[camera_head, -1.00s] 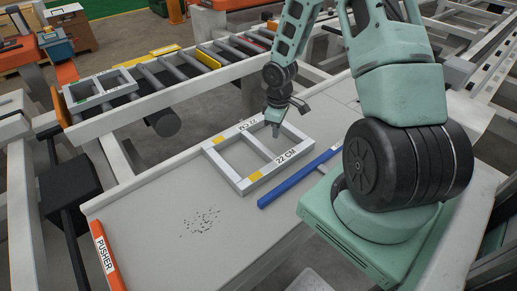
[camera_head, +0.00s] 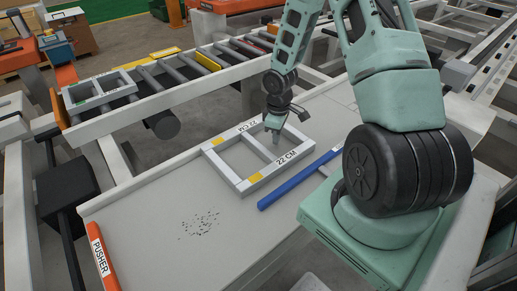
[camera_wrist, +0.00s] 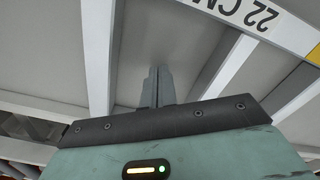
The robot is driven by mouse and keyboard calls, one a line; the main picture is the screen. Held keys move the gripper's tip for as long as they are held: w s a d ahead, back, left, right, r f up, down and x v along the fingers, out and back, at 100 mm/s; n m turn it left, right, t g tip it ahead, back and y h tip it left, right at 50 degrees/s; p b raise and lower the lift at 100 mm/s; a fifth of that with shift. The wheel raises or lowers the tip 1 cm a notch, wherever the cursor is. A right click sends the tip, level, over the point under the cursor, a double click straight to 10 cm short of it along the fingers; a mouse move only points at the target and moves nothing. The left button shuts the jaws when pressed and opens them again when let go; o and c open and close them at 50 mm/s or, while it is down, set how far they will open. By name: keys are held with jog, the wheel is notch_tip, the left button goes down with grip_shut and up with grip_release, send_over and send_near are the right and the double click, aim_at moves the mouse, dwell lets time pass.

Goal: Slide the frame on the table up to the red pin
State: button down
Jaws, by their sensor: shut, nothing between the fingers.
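The white frame (camera_head: 221,170) lies flat on the grey table, with yellow patches, a crossbar and a "22 CM" label. My gripper (camera_head: 276,141) points down at the frame's right-hand opening, its fingers shut and empty. In the wrist view the shut fingers (camera_wrist: 157,86) show between two bars of the frame (camera_wrist: 98,55). I cannot tell whether the fingertips touch the table or a bar. I cannot make out a red pin in either view.
A blue bar (camera_head: 297,180) lies to the right of the frame, near my base. An orange bar marked "PUSHER" (camera_head: 103,258) is at the table's left end. The table left of the frame is clear apart from dark specks (camera_head: 199,224). A roller conveyor (camera_head: 185,68) runs behind.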

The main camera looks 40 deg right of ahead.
jog(key=shift+s+d+p, duration=0.1)
jog(key=shift+d+p, duration=2.85)
jog(key=shift+d, duration=2.9)
jog(key=shift+s+d+p, duration=0.1)
jog(key=shift+d+p, duration=0.75)
jog(key=shift+d, duration=2.1)
jog(key=shift+s+d, duration=0.1)
jog(key=shift+d, duration=4.3)
jog(key=shift+s+d+b, duration=0.15)
jog(key=shift+d+b, duration=1.8)
jog(key=shift+d, duration=2.3)
